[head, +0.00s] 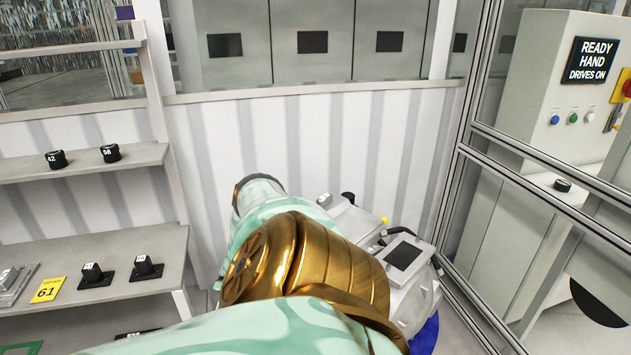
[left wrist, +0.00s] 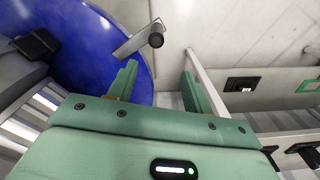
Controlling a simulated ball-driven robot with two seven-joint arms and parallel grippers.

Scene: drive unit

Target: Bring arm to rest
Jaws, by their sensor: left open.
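A mint-green arm of mine (head: 262,208) with a gold joint fills the lower middle of the head view and hides part of the grey drive unit (head: 412,283). No gripper shows in the head view. In the left wrist view my left gripper (left wrist: 158,82) is open, with its two green fingers apart and nothing between them. Beyond the fingertips is a flat metal lever with a dark round end (left wrist: 155,40), in front of a blue round surface (left wrist: 82,48). The fingers appear apart from the lever. My right gripper is in neither view.
Shelves (head: 90,162) at the left carry black numbered parts and a yellow 61 card (head: 48,289). A ribbed white wall (head: 330,140) stands behind. A metal-framed guard (head: 545,185) is at the right, with a control cabinet (head: 560,75) reading "READY HAND DRIVES ON" beyond it.

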